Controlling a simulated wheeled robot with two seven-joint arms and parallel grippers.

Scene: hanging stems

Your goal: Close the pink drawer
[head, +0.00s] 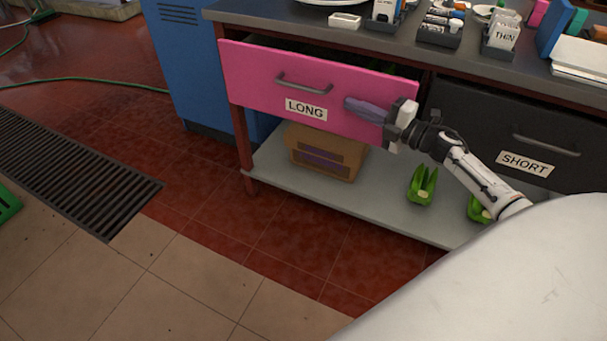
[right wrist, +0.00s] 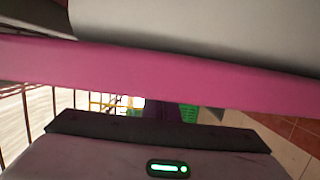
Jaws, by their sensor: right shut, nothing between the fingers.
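The pink drawer (head: 260,75) carries a LONG label and a grey bar handle (head: 304,84). It stands partly open, its front out from under the worktop, with a dark gap showing above its top edge. My right gripper (head: 352,104) is shut and empty, with its purple fingers pointing left across the right half of the drawer front, right of the handle. I cannot tell whether it touches the front. In the right wrist view, a pink band of the drawer (right wrist: 150,75) crosses close to the camera. My left gripper is not in view.
A dark drawer (head: 470,120) labelled SHORT is at the right. The worktop (head: 280,14) holds small boxes and trays. A cardboard box (head: 325,150) and green items (head: 422,186) stand on the lower shelf (head: 385,205). A blue cabinet (head: 190,70) is at the left. The floor in front is clear.

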